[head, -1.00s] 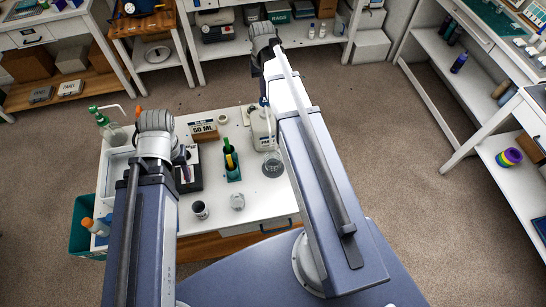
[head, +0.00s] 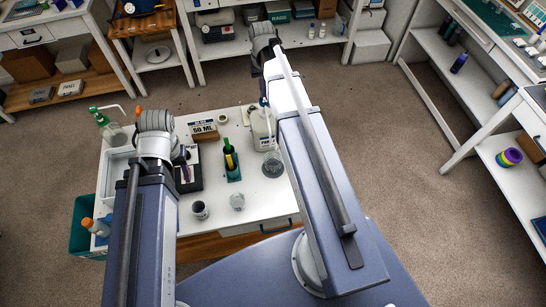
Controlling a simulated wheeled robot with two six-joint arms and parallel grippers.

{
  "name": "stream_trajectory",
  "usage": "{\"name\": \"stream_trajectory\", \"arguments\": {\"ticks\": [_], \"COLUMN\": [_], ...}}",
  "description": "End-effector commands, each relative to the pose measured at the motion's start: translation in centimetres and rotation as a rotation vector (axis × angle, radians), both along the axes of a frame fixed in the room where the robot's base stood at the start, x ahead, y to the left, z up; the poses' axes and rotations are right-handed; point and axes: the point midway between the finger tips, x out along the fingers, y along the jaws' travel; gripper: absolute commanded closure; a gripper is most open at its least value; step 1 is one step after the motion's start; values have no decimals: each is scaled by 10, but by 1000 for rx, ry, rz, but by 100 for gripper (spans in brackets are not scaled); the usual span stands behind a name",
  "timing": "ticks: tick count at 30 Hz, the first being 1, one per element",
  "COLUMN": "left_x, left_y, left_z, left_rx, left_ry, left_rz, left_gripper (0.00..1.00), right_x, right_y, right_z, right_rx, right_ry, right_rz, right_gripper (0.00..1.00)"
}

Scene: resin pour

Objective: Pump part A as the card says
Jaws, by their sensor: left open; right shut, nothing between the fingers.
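A white jug (head: 262,126) with a label starting "PAR" stands at the right of the white bench, partly behind my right arm.
A green holder (head: 233,172) with bottles stands mid-bench, beside a black scale-like base (head: 190,181). A dark-filled cup (head: 200,210) and a clear cup (head: 237,202) stand in front. A green-pump bottle (head: 103,117) is back left, a teal bin (head: 80,230) at the left side.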

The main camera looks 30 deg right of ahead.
Motion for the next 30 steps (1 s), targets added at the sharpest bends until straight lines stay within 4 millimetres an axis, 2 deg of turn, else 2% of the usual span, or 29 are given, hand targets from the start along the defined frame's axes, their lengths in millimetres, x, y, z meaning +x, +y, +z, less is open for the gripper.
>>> {"name": "stream_trajectory", "arguments": {"ticks": [9, 17, 30], "left_x": [0, 0, 0], "left_y": [0, 0, 0], "left_z": [-1, -13, -15], "left_rx": [0, 0, 1], "left_ry": [0, 0, 0], "left_rz": [0, 0, -3], "left_gripper": [50, 50, 50], "right_x": [0, 0, 0], "right_y": [0, 0, 0], "right_z": [-1, -13, -15], "right_rx": [0, 0, 0], "right_ry": [0, 0, 0], "right_rz": [0, 0, 0], "right_gripper": [100, 100, 100]}}
